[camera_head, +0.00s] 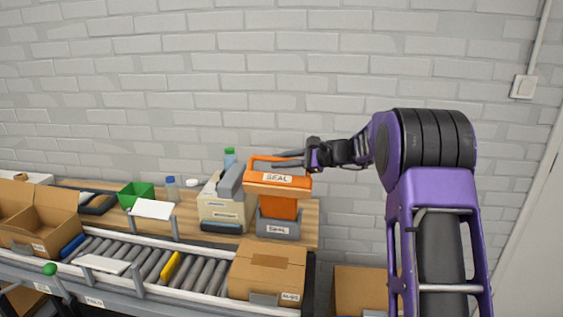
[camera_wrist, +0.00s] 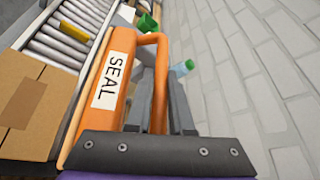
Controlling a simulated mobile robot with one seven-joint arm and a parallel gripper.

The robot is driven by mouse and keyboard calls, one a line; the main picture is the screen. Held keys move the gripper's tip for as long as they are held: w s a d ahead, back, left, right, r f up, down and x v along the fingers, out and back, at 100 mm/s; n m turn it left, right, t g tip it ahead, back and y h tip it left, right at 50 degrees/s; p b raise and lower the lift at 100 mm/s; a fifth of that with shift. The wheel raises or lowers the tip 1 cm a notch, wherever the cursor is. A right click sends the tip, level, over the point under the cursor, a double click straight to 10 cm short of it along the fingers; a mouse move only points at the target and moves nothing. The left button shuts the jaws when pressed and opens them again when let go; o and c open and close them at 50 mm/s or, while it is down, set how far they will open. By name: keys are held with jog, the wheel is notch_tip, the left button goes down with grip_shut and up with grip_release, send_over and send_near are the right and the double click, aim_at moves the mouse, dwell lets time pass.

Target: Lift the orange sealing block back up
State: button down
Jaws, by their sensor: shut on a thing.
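The orange sealing block (camera_head: 277,188) is labelled SEAL and has an orange bar handle on top. It stands over a grey base (camera_head: 278,228), also labelled SEAL, on the wooden bench; an orange column shows between the two. My gripper (camera_head: 290,160) reaches in from the right and is shut on the block's handle. The fingertips' exact contact with the handle is partly hidden.
A beige machine (camera_head: 222,207) stands close to the left of the block. A closed cardboard box (camera_head: 267,268) sits in front on the roller conveyor (camera_head: 205,275). Bottles (camera_head: 172,189) and a green bin (camera_head: 135,194) stand farther left. The brick wall is behind; space above the block is clear.

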jog(key=shift+w+d+r, duration=0.1)
jog(key=shift+w+r, duration=0.05)
jog(key=shift+r, duration=0.05)
jog(key=c, duration=0.8)
grip_release()
jog(key=shift+w+f, duration=0.1)
jog(key=shift+w, duration=0.05)
jog(key=shift+d, duration=0.1)
jog(key=v, duration=1.7)
jog(key=shift+s+b, duration=0.2)
jog(key=shift+b, duration=0.1)
